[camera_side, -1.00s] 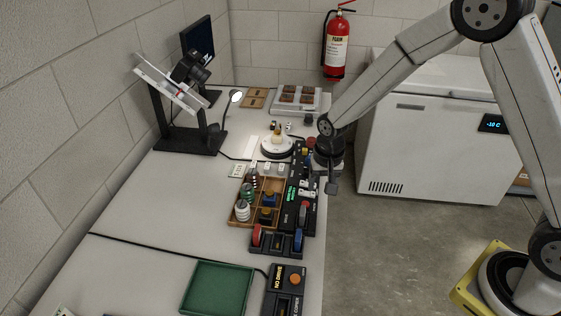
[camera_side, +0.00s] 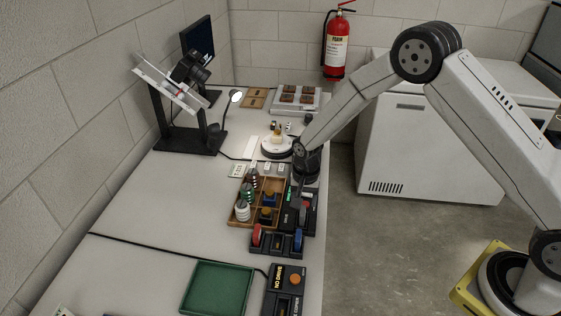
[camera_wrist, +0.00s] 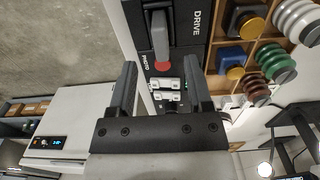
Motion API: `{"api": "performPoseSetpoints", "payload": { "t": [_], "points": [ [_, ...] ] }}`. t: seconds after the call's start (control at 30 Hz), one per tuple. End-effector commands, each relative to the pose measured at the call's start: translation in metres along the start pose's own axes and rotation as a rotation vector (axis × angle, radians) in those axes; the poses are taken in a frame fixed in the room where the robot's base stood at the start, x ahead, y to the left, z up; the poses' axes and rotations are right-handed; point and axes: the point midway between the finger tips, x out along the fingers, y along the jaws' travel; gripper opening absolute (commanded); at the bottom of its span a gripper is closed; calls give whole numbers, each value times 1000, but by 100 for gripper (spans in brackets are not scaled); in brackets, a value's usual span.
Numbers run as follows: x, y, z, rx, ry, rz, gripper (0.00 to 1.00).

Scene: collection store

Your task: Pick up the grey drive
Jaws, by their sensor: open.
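The grey drive (camera_wrist: 160,36) stands upright in the slot beside the word DRIVE on a black console (camera_wrist: 190,40) in the wrist view. In the side view the grey drive (camera_side: 304,209) shows small near the table's right edge, in front of my gripper. My gripper (camera_wrist: 160,68) is open, its two dark fingers apart with nothing held between them. In the wrist view the drive lies just beyond the fingertips, roughly between their lines. In the side view my gripper (camera_side: 298,194) hangs over the console and hides part of it.
A wooden compartment tray (camera_side: 248,191) with spools and blocks stands left of the console. A black rack (camera_side: 277,249) in front holds a red drive (camera_side: 257,235) and a blue drive (camera_side: 298,240). A green tray (camera_side: 218,287) lies nearer. Small white pieces (camera_wrist: 165,90) sit beyond the red button.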

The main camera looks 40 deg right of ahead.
Motion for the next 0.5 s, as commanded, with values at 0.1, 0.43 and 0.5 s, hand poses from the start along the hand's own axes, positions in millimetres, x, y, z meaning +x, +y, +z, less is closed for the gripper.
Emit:
{"api": "performPoseSetpoints", "payload": {
  "t": [0.1, 0.43, 0.5],
  "points": [
    [7, 0, 0, 0, 0, 0, 65],
    [12, 0, 0, -1, 0, 1, 65],
    [17, 0, 0, -1, -1, 2, 65]
  ]
}}
